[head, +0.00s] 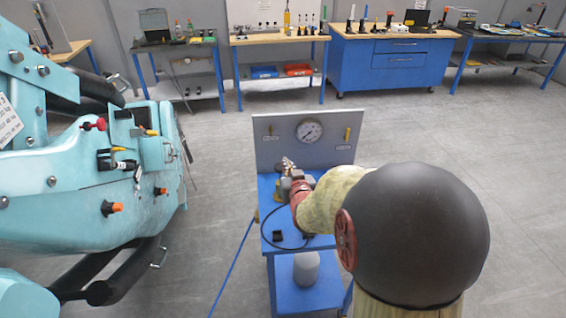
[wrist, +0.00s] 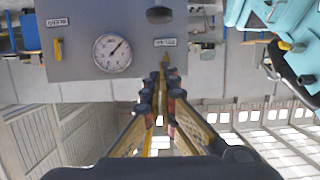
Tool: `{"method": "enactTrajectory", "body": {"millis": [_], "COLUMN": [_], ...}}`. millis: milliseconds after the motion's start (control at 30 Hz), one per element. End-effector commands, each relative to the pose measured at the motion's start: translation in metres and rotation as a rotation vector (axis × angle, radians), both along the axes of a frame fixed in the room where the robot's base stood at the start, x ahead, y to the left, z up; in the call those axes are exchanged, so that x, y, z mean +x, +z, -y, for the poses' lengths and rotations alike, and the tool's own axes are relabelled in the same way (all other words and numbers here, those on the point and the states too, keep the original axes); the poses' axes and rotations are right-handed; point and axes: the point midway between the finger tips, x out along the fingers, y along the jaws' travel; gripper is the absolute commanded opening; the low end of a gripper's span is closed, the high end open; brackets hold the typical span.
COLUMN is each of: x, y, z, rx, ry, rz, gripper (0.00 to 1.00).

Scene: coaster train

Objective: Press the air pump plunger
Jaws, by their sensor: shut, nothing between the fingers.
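A blue cart (head: 290,298) carries a grey upright panel (head: 328,150) with a round pressure gauge (head: 310,131). The gauge also shows in the wrist view (wrist: 112,52), between a yellow lever (wrist: 58,49) and a small label (wrist: 165,42). My gripper (head: 287,163) is over the cart, in front of the panel's left part. In the wrist view my gripper (wrist: 161,77) is shut and empty, its fingertips below the label. A dark rounded part (wrist: 158,14) shows at the top edge. I cannot tell which part is the pump plunger; my arm hides part of the cart top.
A large turquoise train car (head: 75,210) stands close on the left. A black hose (head: 266,230) loops on the cart, and a grey tank (head: 306,268) sits on its lower shelf. Workbenches (head: 392,62) line the back wall. The floor at right is clear.

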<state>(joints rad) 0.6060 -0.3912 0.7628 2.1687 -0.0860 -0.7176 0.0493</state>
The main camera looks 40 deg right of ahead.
Motion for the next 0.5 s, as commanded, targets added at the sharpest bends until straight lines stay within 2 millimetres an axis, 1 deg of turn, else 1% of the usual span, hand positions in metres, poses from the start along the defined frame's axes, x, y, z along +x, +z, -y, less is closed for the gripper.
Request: {"method": "enactTrajectory", "body": {"millis": [67, 367, 500], "x": [-0.0006, 0.0001, 0.0059], "y": [-0.0004, -0.0002, -0.0027], "z": [0.0026, 0.0023, 0.0058], "rx": [-0.005, -0.005, -0.002], "ry": [-0.003, -0.003, -0.002], "rz": [0.008, 0.008, 0.007], "gripper": [0.0, 0.0, 0.0]}}
